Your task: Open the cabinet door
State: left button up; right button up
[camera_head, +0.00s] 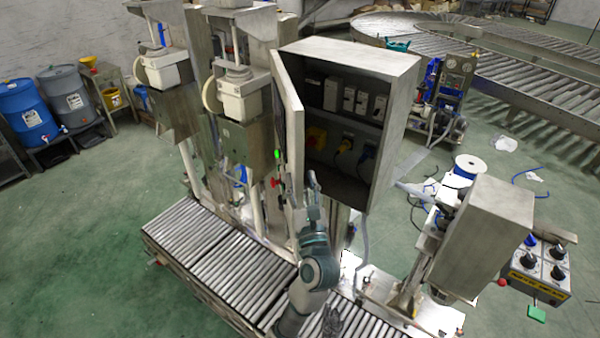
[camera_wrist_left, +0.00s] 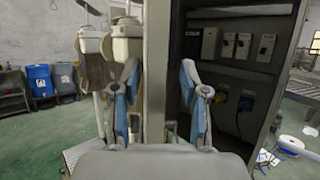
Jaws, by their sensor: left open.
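The grey metal cabinet (camera_head: 392,62) stands above the roller conveyor, and its inside with switches and sockets is in plain view. Its door (camera_head: 291,100) is swung out on the left side, seen nearly edge-on. A green light and a red handle or knob (camera_head: 274,183) show at the door's outer side. My left gripper (camera_head: 298,187) is at the door's lower edge, fingers pointing up. In the left wrist view its fingers (camera_wrist_left: 166,100) are apart, with the door edge (camera_wrist_left: 156,60) between them; contact is unclear. The cabinet interior also shows in the left wrist view (camera_wrist_left: 232,75).
A roller conveyor (camera_head: 213,257) runs below the cabinet. Beige-topped machines (camera_head: 162,68) stand left of the door. A tilted metal box (camera_head: 484,238) and a control box with knobs (camera_head: 540,268) are at the right. Blue and grey barrels (camera_head: 27,112) stand far left on open green floor.

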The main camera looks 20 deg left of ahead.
pick_arm(q)
jog(key=shift+w+a+r, duration=0.2)
jog(key=shift+w+a, duration=0.2)
jog(key=shift+w, duration=0.15)
pick_arm(e)
jog(key=shift+d+r, duration=0.2)
jog(key=shift+d, duration=0.05)
pick_arm(q)
grip_shut()
